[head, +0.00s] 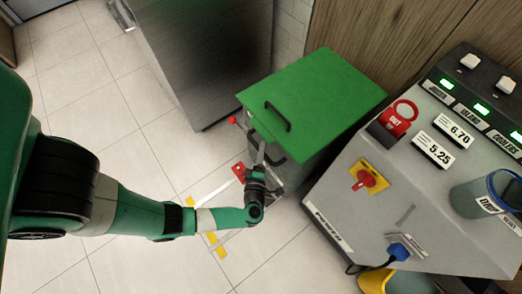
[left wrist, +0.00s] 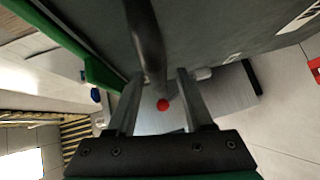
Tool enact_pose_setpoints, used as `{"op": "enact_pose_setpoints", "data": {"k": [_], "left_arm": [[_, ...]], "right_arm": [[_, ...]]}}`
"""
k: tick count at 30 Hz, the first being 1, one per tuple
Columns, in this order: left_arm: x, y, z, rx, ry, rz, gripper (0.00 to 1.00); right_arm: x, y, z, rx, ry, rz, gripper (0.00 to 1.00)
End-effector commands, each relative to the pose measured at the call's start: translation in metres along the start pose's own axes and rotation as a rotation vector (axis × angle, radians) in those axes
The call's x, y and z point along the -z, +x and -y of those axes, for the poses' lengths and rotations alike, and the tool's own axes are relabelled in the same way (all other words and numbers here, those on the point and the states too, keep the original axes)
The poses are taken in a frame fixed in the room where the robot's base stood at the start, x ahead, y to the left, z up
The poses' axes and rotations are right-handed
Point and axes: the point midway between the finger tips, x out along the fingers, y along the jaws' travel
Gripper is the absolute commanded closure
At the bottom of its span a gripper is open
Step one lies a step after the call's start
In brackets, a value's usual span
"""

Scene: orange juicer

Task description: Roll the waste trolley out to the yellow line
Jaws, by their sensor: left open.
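The waste trolley (head: 325,88) is a box with a green lid, standing between the steel cabinet and the grey control panel. A dark handle (head: 278,117) is on its lid. My left gripper (head: 262,150) is at the trolley's front side, just below the lid edge. In the left wrist view, my left gripper (left wrist: 156,80) is open, and a dark bar-like handle (left wrist: 147,40) runs down between its fingers; I cannot tell whether they touch it. My right gripper is not in view.
A steel cabinet (head: 205,50) stands to the trolley's left. The control panel (head: 395,200), with a red knob (head: 369,181) and a blue plug (head: 398,251), stands close on its right. A red piece (head: 238,172) is near my gripper. Tiled floor (head: 90,100) is open at the left.

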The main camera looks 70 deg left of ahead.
Motion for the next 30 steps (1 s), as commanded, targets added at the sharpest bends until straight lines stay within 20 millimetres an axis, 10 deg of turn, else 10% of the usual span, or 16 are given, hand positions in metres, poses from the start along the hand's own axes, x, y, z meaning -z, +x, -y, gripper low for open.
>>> {"op": "enact_pose_setpoints", "data": {"k": [10,19,30], "left_arm": [[-0.0001,0.0068,-0.0011,-0.001,-0.001,0.001,0.48],[-0.0001,0.0066,-0.001,-0.001,-0.001,0.001,1.0],[-0.0001,0.0065,-0.0011,-0.002,-0.001,0.001,1.0]], "right_arm": [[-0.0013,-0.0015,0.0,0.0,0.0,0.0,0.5],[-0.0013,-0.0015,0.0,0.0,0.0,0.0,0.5],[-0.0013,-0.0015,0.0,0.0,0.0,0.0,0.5]]}}
